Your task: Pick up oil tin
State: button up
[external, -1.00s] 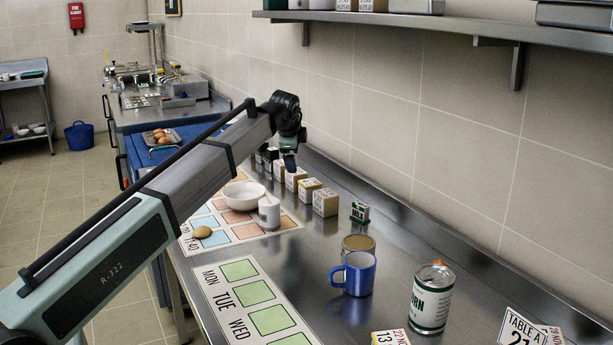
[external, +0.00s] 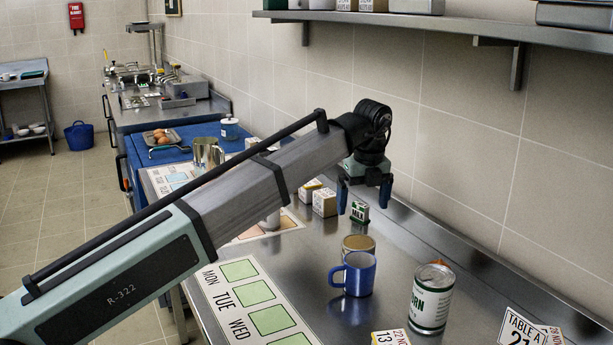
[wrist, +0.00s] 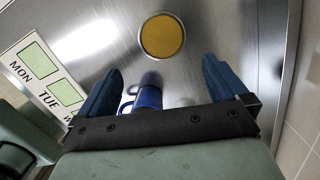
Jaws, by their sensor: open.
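No label reading "oil" is legible, so I cannot tell which thing is the oil tin. A round tin with a yellow-brown top (external: 358,243) stands behind the blue mug (external: 358,274); the wrist view shows its round top (wrist: 163,37) ahead of my fingers. A white and green tin marked CORN (external: 431,298) stands upright to the right. My gripper (external: 364,198) is open and points down above the counter. The wrist view shows nothing held, with the blue mug (wrist: 148,97) low in view, partly hidden by the gripper.
Small boxes (external: 324,203) stand near the wall, partly hidden by my arm. A mat with green squares (external: 255,294) lies at the front left. A table sign (external: 522,328) stands at the right. A wall shelf (external: 450,30) runs above. Bare steel lies around the mug.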

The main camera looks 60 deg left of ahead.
aim_at(359, 242)
jog(key=f, duration=0.4)
jog(key=a+f, duration=0.1)
jog(key=f, duration=0.7)
jog(key=shift+w+a, duration=0.3)
jog(key=shift+a, duration=0.05)
jog(key=shift+r, duration=0.1)
jog(key=shift+c, duration=0.4)
jog(key=c, duration=0.9)
